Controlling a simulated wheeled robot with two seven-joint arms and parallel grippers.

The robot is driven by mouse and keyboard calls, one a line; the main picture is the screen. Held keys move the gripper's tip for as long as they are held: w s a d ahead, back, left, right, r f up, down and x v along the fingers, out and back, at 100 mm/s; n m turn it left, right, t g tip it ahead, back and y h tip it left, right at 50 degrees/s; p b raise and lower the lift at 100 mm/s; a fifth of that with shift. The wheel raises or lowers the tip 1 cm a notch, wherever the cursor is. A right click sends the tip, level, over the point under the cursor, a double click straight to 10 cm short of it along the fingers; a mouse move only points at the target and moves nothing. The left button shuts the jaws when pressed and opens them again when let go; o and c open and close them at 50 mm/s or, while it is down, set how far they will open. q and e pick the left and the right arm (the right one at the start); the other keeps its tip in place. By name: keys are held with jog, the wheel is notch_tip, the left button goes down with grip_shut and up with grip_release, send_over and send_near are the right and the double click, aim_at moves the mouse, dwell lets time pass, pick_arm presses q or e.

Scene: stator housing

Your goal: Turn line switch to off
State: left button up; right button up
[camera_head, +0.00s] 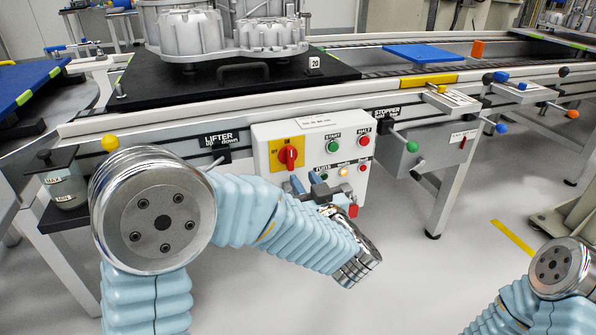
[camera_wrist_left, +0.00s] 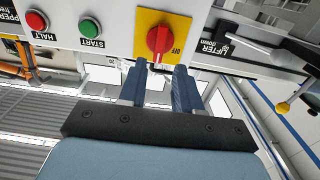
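The line switch (camera_head: 288,155) is a red rotary knob on a yellow plate, on the left of the white control box. It also shows in the left wrist view (camera_wrist_left: 158,40), with an OFF label beside it; which mark it points to is unclear. My left gripper (camera_head: 305,184) is just below and in front of the switch. In the left wrist view, my left gripper's two blue-grey fingers (camera_wrist_left: 161,70) are apart, with an empty gap lined up with the knob. The fingertips appear short of closing around it. My right gripper is out of view.
The control box (camera_head: 262,134) also carries a green START button (camera_head: 332,147), a red HALT button (camera_head: 364,141) and small lamps. A lifter lever with a yellow ball (camera_head: 110,143) is at left. A conveyor with a metal housing (camera_head: 190,35) stands above.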

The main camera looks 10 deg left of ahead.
aim_at(291, 161)
pick_arm(q)
jog(key=shift+x, duration=3.5)
jog(key=shift+w+a, duration=0.15)
jog(key=shift+w, duration=0.1)
